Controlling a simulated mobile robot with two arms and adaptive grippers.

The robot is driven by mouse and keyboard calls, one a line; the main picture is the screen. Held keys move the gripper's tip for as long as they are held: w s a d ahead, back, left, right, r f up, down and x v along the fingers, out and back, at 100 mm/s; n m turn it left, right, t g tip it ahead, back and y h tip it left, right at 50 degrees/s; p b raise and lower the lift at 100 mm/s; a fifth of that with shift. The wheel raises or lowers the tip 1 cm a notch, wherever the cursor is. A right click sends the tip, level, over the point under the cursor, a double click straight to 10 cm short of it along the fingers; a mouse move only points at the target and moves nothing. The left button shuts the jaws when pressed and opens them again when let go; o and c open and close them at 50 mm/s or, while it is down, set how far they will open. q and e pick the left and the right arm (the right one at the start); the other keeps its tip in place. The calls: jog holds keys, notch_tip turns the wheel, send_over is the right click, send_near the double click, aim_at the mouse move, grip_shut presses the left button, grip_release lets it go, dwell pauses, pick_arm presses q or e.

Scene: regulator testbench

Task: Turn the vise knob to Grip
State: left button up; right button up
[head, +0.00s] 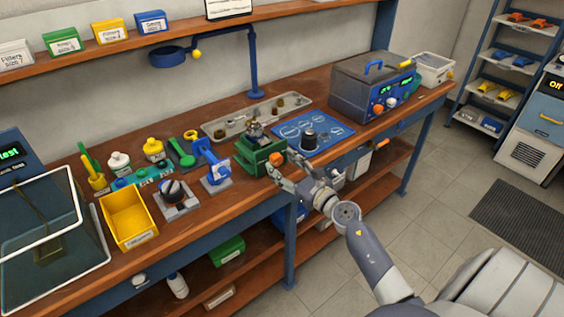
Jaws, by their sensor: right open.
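A green vise (252,165) stands near the front edge of the wooden bench in the head view. An orange knob (276,159) is on its right side, and a small metallic part sits at its top. My right gripper (281,170) is open, with its fingers close to the orange knob. I cannot tell whether a finger touches the knob. The knob's setting and any Grip label are too small to read. My left gripper is not in view.
A blue tool (214,170) on a grey base and a black knob unit (175,195) stand left. A long tray (232,124) lies behind. The floor in front is clear.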

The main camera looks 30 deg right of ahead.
jog(key=shift+w, duration=0.5)
jog(key=c, duration=1.1)
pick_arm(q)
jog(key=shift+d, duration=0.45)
pick_arm(e)
jog(key=shift+o, duration=0.2)
